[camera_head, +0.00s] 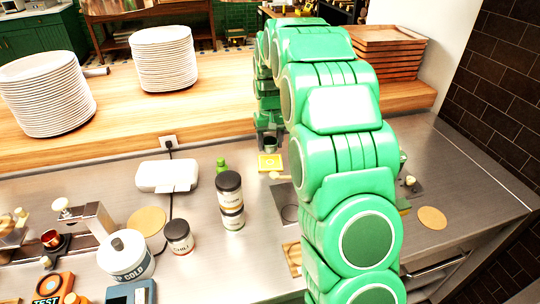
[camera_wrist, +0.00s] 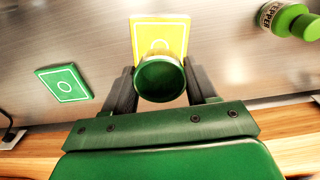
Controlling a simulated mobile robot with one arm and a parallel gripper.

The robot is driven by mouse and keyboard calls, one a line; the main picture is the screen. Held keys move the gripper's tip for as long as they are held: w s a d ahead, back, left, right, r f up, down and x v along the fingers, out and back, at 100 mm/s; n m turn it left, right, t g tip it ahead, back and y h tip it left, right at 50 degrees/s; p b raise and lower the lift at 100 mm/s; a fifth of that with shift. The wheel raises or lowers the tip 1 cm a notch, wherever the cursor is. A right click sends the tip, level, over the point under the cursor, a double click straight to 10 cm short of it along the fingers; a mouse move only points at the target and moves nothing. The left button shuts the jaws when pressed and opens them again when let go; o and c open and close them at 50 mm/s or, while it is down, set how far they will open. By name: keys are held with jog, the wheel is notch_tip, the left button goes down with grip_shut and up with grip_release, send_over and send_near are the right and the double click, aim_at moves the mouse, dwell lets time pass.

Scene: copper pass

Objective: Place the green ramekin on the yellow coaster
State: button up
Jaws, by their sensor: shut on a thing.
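The green ramekin (camera_wrist: 161,79) is held between the two dark fingers of my gripper (camera_wrist: 162,92) in the wrist view. The head view shows the ramekin (camera_head: 270,145) small, under my gripper (camera_head: 268,138). The yellow coaster (camera_wrist: 160,36) lies flat on the metal counter, just beyond the ramekin in the wrist view, and the ramekin overlaps its near edge there. The coaster also shows in the head view (camera_head: 270,163), just in front of the ramekin. I cannot tell how high the ramekin is above the counter.
A green coaster (camera_wrist: 64,83) lies left of the ramekin in the wrist view. A green-capped pepper container (camera_wrist: 291,20) is at the upper right. In the head view, dark-lidded jars (camera_head: 230,190) and a white box (camera_head: 167,176) stand to the left. A raised wooden ledge (camera_head: 200,110) runs behind.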

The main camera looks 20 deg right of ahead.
aim_at(270, 162)
jog(key=shift+f, duration=2.65)
jog(key=shift+f, duration=0.15)
jog(key=o, duration=1.1)
jog(key=shift+c, duration=0.2)
